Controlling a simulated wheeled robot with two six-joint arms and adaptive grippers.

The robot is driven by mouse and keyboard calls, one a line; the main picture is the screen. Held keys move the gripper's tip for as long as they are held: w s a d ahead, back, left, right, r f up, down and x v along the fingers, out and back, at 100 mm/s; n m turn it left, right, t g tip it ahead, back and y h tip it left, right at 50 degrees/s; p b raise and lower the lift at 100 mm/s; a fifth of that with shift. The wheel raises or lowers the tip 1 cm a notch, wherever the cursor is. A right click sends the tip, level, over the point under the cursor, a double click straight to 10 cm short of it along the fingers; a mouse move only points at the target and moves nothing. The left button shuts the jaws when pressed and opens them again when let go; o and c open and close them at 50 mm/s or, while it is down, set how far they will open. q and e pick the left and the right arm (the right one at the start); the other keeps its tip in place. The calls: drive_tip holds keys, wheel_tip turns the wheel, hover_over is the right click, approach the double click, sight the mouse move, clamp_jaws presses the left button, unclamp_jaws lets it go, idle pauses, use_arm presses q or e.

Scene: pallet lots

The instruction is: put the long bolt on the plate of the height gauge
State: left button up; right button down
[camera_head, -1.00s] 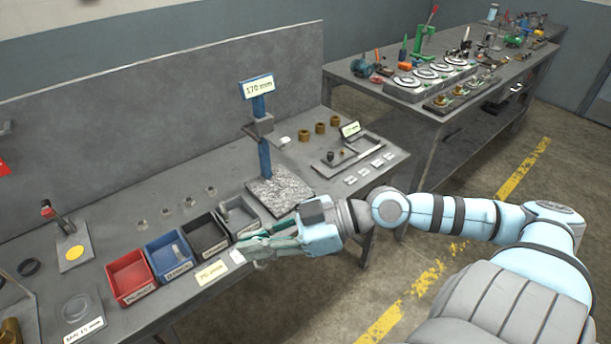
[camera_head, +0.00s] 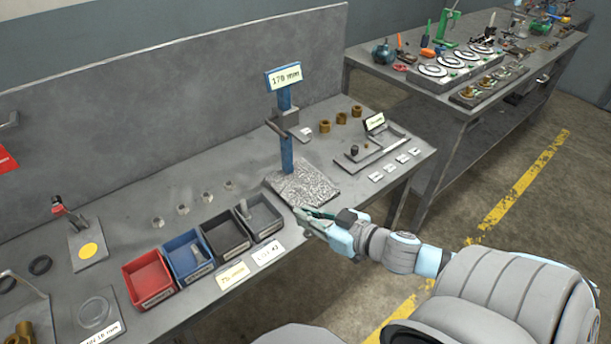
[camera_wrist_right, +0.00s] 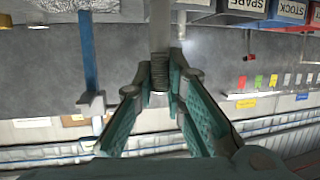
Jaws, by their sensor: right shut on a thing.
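The height gauge has a blue column (camera_head: 287,150) with a "170 mm" sign and a speckled grey plate (camera_head: 303,187) at its foot. My right gripper (camera_head: 308,214) is at the front edge of the plate, in front of the column. In the right wrist view its teal fingers (camera_wrist_right: 160,78) are shut on a grey shaft, the long bolt (camera_wrist_right: 158,35), which runs up out of the picture. The bolt is hard to make out in the head view. The gauge's column also shows in the wrist view (camera_wrist_right: 88,60). My left gripper is not in view.
Red (camera_head: 149,281), blue (camera_head: 187,258), black (camera_head: 223,236) and grey (camera_head: 266,216) bins stand left of my gripper; a short grey piece sticks up in the grey one. Brass nuts (camera_head: 325,126) and a small fixture (camera_head: 370,155) lie right of the gauge.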

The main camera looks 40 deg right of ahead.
drive_tip(key=d+m+h, duration=0.5)
drive_tip(key=d+h, duration=0.1)
drive_tip(key=d, duration=0.1)
drive_tip(key=b, duration=0.4)
hover_over(298, 184)
drive_tip(key=f, duration=0.1)
drive_tip(key=d+f, duration=0.1)
drive_tip(key=shift+s+f+b, duration=0.25)
drive_tip(key=shift+f+b, duration=0.05)
drive_tip(key=shift+b, duration=0.05)
drive_tip(key=shift+f, duration=0.3)
drive_tip(key=c, duration=1.6)
unclamp_jaws()
drive_tip(key=shift+c, duration=0.2)
drive_tip(key=shift+s+r, duration=0.1)
